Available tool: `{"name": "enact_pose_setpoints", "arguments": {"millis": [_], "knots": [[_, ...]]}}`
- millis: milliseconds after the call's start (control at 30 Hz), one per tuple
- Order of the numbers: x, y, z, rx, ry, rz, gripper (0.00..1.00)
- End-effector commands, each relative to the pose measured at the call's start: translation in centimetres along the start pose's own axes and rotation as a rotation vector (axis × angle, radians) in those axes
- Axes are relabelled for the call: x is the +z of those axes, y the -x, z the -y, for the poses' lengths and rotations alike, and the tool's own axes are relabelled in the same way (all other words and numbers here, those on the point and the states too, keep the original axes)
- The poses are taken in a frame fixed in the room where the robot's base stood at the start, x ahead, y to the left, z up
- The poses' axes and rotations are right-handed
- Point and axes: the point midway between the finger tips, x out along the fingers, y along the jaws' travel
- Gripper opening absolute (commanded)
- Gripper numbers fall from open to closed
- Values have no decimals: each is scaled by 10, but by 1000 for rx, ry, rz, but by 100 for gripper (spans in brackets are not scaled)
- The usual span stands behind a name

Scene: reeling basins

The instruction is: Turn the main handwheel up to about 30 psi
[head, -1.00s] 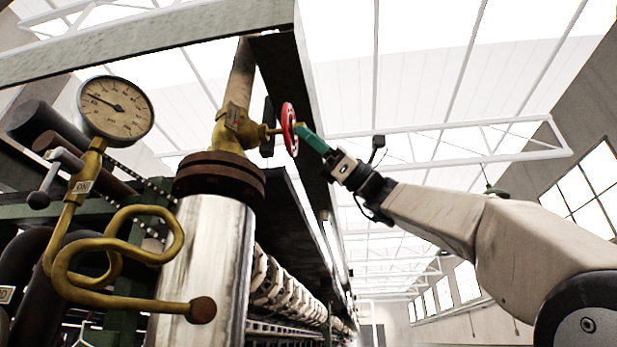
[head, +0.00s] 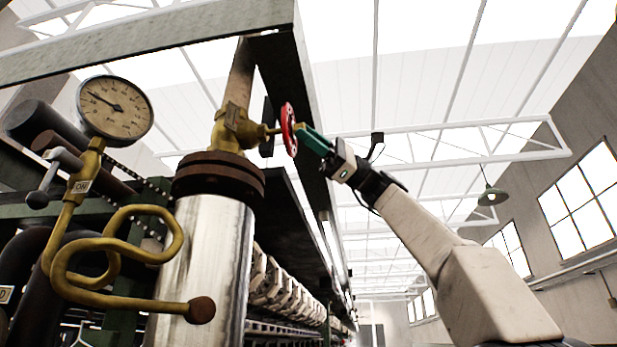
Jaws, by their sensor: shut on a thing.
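The red main handwheel (head: 288,129) sits on the stem of a brass valve (head: 236,128), seen nearly edge-on. My gripper (head: 304,136), with green fingers, is shut on the handwheel at its right side. The far parts of the fingers are hidden against the wheel. The round pressure gauge (head: 116,108) at the upper left has a dark needle pointing to the upper left of its dial. Its numbers are too small to read surely.
A shiny steel pipe (head: 204,265) with a rusty flange (head: 219,176) stands below the valve. A coiled brass pipe (head: 125,245) is in front at the left. A dark beam (head: 290,75) runs close behind the wheel.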

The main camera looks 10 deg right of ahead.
Motion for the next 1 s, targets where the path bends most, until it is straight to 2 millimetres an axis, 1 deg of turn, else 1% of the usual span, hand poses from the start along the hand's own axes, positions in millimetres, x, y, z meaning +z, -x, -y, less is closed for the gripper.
{"name": "enact_pose_setpoints", "arguments": {"millis": [400, 433, 467, 500, 767, 833, 933, 1000], "knots": [[0, 0, 0, 0, 2, -1, 1], [0, 0, 0, 0, 1, -1, 26], [0, 0, 0, 0, 2, -1, 35], [0, 0, 0, 0, 1, -1, 45], [0, 0, 0, 1, 2, 0, 45], [0, 3, 0, 1, 1, -1, 45], [0, 13, 1, -1, 1, -2, 45], [0, 25, 1, -1, 2, -4, 45]]}}
